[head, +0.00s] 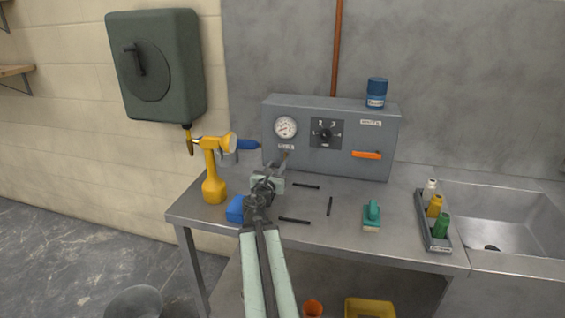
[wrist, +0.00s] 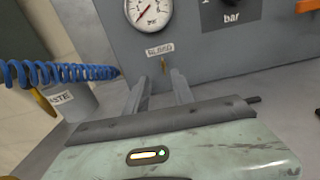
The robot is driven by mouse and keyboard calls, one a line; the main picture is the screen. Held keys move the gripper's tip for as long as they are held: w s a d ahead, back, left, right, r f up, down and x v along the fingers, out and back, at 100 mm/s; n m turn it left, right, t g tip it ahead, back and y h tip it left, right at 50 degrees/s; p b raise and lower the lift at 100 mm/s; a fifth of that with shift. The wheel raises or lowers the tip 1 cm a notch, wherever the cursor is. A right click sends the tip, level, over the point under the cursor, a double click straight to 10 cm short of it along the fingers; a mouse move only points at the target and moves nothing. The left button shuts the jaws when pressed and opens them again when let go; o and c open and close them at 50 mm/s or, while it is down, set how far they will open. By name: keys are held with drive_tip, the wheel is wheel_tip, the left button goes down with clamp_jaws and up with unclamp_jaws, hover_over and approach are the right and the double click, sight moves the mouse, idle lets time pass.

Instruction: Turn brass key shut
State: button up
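The brass key (wrist: 163,64) is a small upright piece on the front of the grey control box (head: 330,110), just under the BLEED label (wrist: 160,50). In the head view it is too small and too close to my fingertips to make out clearly. My gripper (head: 278,160) reaches toward the box's lower left front. In the wrist view its two fingers (wrist: 160,88) are apart, with a gap between them. The key shows in line with this gap, beyond the tips. I see no contact with it, and I cannot tell its exact turn.
A blue coiled hose (wrist: 60,72) meets the box's left side. A bottle tray (head: 433,228) stands by the sink (head: 510,215).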

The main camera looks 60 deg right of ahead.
sight(285, 155)
drive_tip(key=x, duration=0.8)
drive_tip(key=shift+s+d+r, duration=0.1)
drive_tip(key=shift+s+d, duration=0.05)
drive_tip(key=shift+s, duration=0.15)
clamp_jaws()
